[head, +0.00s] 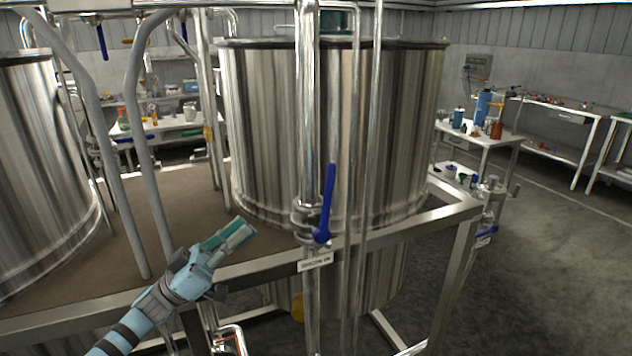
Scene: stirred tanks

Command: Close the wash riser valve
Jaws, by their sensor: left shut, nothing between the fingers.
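A valve with a long blue lever (327,200) sits on a shiny vertical pipe (307,110) in front of the large steel tank (395,130). The lever points up, nearly along the pipe, tilted slightly. A small white tag (315,262) hangs just below the valve; I cannot read its text for sure. My left gripper (243,231) is shut and empty. It is to the left of the valve and a little lower than the lever's middle, apart from it, with its green-tipped fingers pointing up and right. My right gripper is not in view.
A steel frame rail (410,223) runs across below the valve. Grey curved handrails (137,130) stand at left, beside another tank (38,165). Other blue valve levers show at lower right (487,231) and upper left (102,42). Thinner vertical pipes stand right of the lever.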

